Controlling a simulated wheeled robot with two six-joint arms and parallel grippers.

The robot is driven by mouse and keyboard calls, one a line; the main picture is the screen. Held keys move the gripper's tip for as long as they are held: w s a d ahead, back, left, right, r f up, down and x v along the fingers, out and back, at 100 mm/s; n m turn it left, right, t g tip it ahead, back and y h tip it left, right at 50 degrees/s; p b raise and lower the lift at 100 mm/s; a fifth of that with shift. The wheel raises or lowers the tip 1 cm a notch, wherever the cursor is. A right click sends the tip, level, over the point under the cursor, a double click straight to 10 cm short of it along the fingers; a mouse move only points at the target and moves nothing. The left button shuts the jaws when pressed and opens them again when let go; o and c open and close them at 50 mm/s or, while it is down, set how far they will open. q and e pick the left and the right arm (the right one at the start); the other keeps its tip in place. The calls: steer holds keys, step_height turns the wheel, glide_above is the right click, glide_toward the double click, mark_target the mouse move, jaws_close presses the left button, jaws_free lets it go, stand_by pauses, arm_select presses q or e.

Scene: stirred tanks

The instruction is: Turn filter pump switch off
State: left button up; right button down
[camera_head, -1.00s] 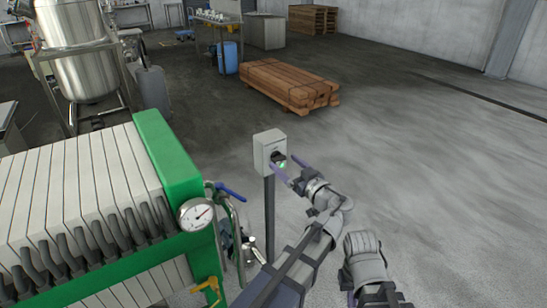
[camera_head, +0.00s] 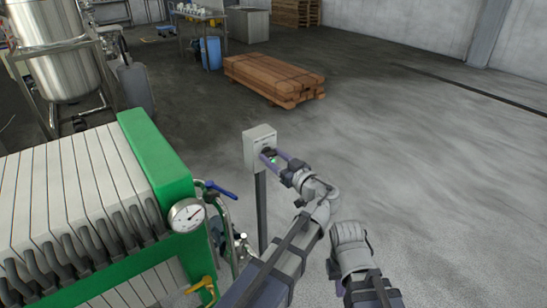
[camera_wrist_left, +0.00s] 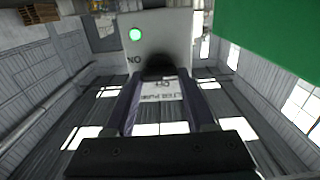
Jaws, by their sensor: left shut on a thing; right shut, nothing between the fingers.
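The switch box (camera_head: 261,141) is a light grey box on a dark post, with a lit green lamp (camera_wrist_left: 135,34) on its face. A black switch knob (camera_wrist_left: 160,73) sits on its front, near an "ON" mark and an upside-down label (camera_wrist_left: 160,90) that reads as pump. My left gripper (camera_head: 270,157) is at the box face, its purple fingers on either side of the knob and shut on it. The knob's exact angle is hard to tell behind the fingers.
A green-framed filter press (camera_head: 158,160) with white plates, a pressure gauge (camera_head: 187,215) and a blue-handled valve (camera_head: 220,188) stands left of the post. Stacked timber (camera_head: 273,79) lies behind. The floor to the right is clear.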

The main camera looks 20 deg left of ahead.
arm_select(q)
jaws_close()
steer(key=shift+m, duration=0.3)
steer(key=m, duration=0.3)
steer(key=shift+m, duration=0.3)
steer(key=m, duration=0.3)
steer(key=shift+w+d+m, duration=0.1)
steer(key=shift+m, duration=0.3)
steer(key=m, duration=0.5)
steer(key=shift+f, duration=0.15)
steer(key=shift+f+m, duration=0.1)
steer(key=shift+m, duration=2.3)
